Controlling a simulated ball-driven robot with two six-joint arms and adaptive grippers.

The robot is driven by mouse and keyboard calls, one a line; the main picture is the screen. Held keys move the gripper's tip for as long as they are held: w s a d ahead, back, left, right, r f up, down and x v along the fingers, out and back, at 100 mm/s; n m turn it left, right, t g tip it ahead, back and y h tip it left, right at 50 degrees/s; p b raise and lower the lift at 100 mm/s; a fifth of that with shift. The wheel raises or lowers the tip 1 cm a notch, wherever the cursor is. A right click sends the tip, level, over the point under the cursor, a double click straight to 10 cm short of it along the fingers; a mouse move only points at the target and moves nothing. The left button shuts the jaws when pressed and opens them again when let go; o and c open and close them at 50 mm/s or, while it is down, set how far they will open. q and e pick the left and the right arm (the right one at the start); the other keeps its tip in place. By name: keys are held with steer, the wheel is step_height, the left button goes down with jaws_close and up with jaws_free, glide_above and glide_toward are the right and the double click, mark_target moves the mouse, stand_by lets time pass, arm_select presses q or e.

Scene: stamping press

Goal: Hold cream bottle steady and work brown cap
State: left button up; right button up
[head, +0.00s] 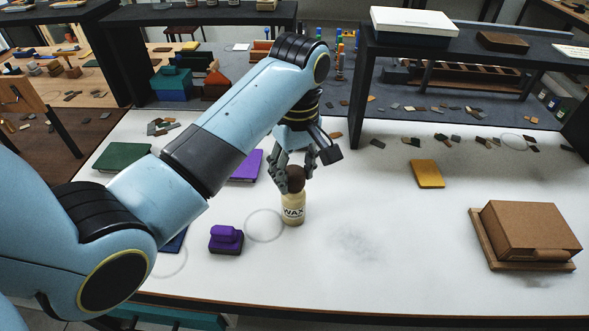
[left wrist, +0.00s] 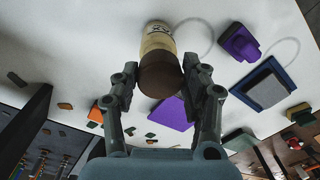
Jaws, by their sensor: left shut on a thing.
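The cream bottle (head: 293,211), labelled WAX, stands upright on the white table. Its round brown cap (head: 296,179) is on top. My left gripper (head: 297,172) comes down from above with its fingers on both sides of the cap and is shut on it. In the left wrist view the brown cap (left wrist: 160,76) lies between the fingertips, and the cream bottle (left wrist: 158,38) extends beyond it. My right gripper is in neither view.
A purple stamp (head: 226,238) stands left of the bottle, beside a faint ring mark. A yellow block (head: 427,174) and a brown box (head: 530,232) lie to the right. A black shelf (head: 450,55) stands behind.

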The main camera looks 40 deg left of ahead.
arm_select(q)
steer(key=shift+f, duration=0.2)
stand_by(0.3)
steer(key=shift+f+b, duration=0.5)
steer(key=shift+f, duration=0.6)
steer(key=o, duration=1.2)
